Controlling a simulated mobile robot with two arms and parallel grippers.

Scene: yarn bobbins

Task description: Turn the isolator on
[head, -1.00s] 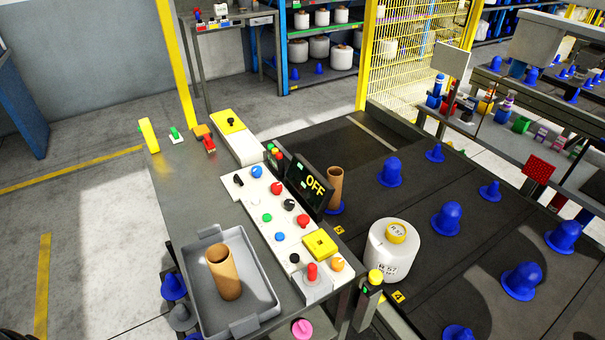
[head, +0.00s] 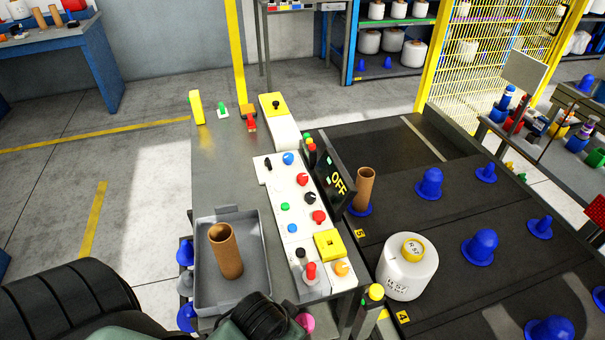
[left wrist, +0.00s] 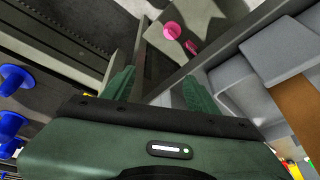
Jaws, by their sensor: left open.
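The control panel (head: 283,205) is a white strip with several coloured knobs and buttons on the grey bench. A black screen (head: 332,182) beside it reads OFF in yellow. A yellow-topped box with a black knob (head: 275,104) stands at its far end. No readable label tells me which control is the isolator. My right gripper is not in view.
A grey tray (head: 202,290) with a brown tube (head: 226,252) lies left of the panel. A white bobbin (head: 407,268) and blue pegs stand on the dark surface at right. A pink knob (left wrist: 172,31) shows past my left fingers.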

